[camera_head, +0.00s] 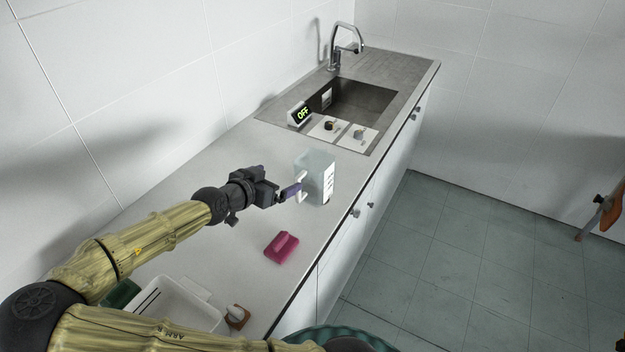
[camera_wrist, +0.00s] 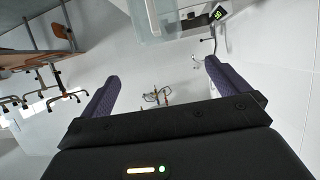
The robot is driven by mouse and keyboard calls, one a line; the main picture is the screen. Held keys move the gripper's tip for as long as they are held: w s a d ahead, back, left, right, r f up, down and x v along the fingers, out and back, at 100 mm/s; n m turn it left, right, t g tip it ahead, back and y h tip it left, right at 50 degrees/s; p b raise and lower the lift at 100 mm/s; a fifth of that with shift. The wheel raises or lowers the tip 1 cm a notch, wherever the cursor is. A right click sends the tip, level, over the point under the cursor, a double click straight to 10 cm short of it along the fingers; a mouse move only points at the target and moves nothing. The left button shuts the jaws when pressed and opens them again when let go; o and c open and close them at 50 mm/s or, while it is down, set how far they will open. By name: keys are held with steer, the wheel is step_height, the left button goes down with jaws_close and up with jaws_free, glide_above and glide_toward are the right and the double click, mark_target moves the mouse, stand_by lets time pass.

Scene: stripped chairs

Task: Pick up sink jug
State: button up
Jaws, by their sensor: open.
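The sink jug (camera_head: 319,170) is a clear, box-like jug with a white handle and a marked white strip. It stands upright on the counter in front of the sink. My gripper (camera_head: 294,190) is open at the jug's left side, with its purple fingers close to the handle. I cannot tell whether they touch it or stand around it. In the wrist view the two purple fingers of my gripper (camera_wrist: 162,74) are spread apart, with no object clearly between them. A clear body that looks like the jug (camera_wrist: 172,22) shows at the top edge there.
A pink sponge-like block (camera_head: 281,247) lies in front of the jug. A white tub (camera_head: 172,305) stands near my arm. The counter's right edge is close.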

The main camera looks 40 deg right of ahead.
mark_target(302, 173)
steer(key=p+x, duration=0.2)
steer(key=x, duration=1)
steer(key=shift+w+d, duration=0.1)
steer(key=shift+w, duration=0.05)
steer(key=shift+d+p, duration=0.35)
steer(key=shift+d, duration=0.05)
steer(key=p+x, duration=0.2)
steer(key=x, duration=0.2)
steer(key=shift+w+d+f, duration=0.1)
steer(key=shift+w+d, duration=0.05)
steer(key=shift+d, duration=0.05)
steer(key=c, duration=1.1)
